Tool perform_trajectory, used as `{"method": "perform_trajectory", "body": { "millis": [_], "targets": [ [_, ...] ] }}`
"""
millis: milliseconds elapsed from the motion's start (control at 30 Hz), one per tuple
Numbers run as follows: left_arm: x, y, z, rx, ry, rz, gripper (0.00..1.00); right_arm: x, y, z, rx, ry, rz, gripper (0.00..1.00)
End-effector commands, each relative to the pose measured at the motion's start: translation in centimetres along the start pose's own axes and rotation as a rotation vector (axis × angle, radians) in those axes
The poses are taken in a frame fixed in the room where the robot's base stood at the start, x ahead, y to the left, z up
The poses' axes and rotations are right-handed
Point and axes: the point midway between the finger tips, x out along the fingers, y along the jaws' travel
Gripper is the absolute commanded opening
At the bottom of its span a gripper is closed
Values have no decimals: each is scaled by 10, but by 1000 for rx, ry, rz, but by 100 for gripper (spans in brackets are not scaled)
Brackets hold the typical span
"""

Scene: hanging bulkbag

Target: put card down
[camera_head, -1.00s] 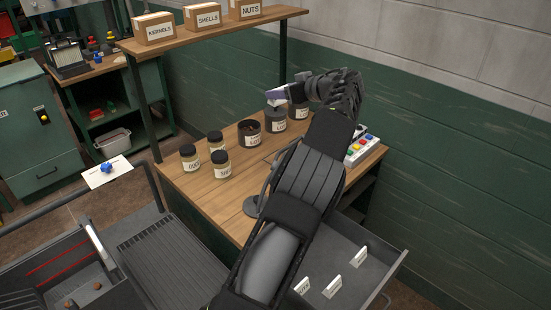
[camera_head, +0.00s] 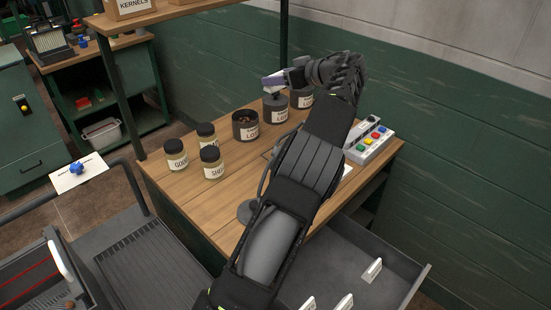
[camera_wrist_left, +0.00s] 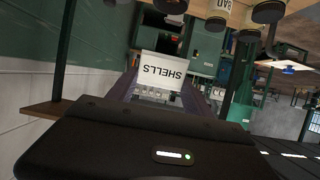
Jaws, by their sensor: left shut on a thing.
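My left gripper (camera_head: 272,82) reaches over the far part of the wooden table, above a dark labelled canister (camera_head: 276,109). It is shut on a white card (camera_wrist_left: 163,70), which reads SHELLS upside down in the left wrist view. In the head view only a small pale part of the card shows under the fingertips, close to the canister's top; I cannot tell whether they touch. My right gripper is not in view.
Two more dark canisters (camera_head: 245,125) (camera_head: 302,97) and three glass jars (camera_head: 211,163) stand on the table. A box with coloured buttons (camera_head: 369,143) is at the right. An open drawer (camera_head: 405,283) holds white cards (camera_head: 372,270). A shelf (camera_head: 135,18) hangs above.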

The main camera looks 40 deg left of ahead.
Motion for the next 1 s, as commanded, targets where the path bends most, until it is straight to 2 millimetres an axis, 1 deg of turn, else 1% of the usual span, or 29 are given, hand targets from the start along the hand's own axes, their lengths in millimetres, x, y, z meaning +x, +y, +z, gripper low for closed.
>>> {"method": "perform_trajectory", "body": {
  "millis": [33,167,400,500,600,667,1000],
  "targets": [
    [8,0,18,1,0,-1,15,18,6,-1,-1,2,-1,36],
    [18,0,43,1,0,-1,15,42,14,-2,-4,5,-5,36],
    [46,0,111,1,0,-1,15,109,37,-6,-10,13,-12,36],
    [53,0,128,1,0,-1,15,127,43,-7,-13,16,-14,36],
    [57,0,136,0,0,0,15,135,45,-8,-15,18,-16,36],
    [58,0,138,0,0,0,15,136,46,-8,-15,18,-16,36],
    [57,0,137,1,0,-1,15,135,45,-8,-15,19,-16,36]
  ]
}}
